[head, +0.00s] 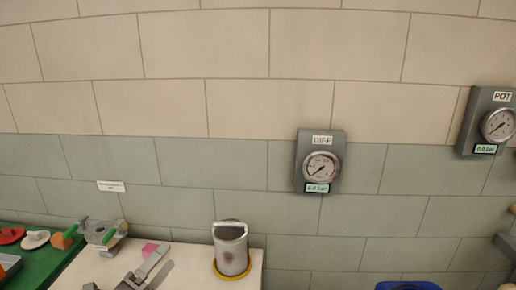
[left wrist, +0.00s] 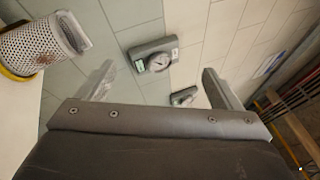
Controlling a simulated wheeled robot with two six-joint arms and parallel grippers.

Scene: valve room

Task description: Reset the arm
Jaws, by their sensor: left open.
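My left gripper (head: 160,264) shows low in the head view, over the pale bench top, left of a metal canister. In the left wrist view its two fingers stand wide apart (left wrist: 155,82) with nothing between them. Beyond them is tiled wall with gauges. My right gripper is in neither view.
The perforated canister (head: 232,250) stands in a yellow ring on the bench (head: 88,268); it also shows in the left wrist view (left wrist: 28,48). The DIFF gauge (head: 320,163) and POT gauge (head: 490,122) hang on the wall.

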